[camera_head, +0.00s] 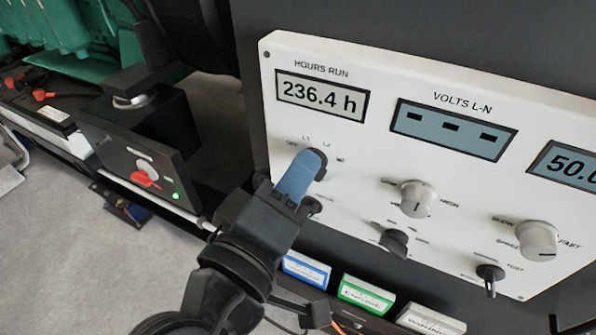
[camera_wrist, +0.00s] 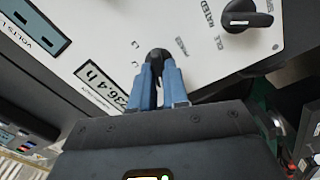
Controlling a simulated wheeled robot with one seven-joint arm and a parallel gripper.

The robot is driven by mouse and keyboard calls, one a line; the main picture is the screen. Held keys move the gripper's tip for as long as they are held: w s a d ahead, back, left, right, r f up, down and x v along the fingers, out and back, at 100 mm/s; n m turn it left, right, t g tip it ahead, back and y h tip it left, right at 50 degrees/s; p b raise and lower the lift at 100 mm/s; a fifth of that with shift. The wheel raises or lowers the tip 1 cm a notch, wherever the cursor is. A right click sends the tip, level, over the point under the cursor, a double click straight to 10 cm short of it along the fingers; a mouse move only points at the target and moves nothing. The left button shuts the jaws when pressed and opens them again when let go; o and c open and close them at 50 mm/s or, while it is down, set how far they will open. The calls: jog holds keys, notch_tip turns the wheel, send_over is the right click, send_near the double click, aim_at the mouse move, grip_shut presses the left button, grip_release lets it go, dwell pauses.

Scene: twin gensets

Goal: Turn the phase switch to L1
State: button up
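The phase switch (camera_head: 318,158) is a dark knob on the white panel, below the hours-run display, with small labels OFF, L1, L2 and another around its top. In the wrist view the knob (camera_wrist: 157,56) shows between the tips of two blue fingers. My gripper (camera_head: 304,172) reaches it from below left, and its fingers appear closed on the knob's sides. The fingers hide much of the knob, so I cannot tell which mark it points to. The VOLTS L-N display (camera_head: 451,130) shows only dashes.
Right of the switch are a grey knob (camera_head: 416,198), a dark knob (camera_head: 393,242), a larger grey speed knob (camera_head: 538,240) and a small toggle (camera_head: 489,279). Labelled binders (camera_head: 366,294) stand below the panel. A black box with a red switch (camera_head: 146,176) is at left.

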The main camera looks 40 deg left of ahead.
grip_shut()
jog(key=shift+f+m+b, duration=0.1)
jog(key=shift+m+b, duration=0.2)
jog(key=shift+b, duration=0.25)
jog(key=shift+d+m+b, duration=0.1)
jog(key=shift+m+b, duration=3.9)
jog(key=shift+b, duration=0.3)
jog(key=shift+r, duration=0.2)
jog(key=shift+o, duration=2.4)
grip_release()
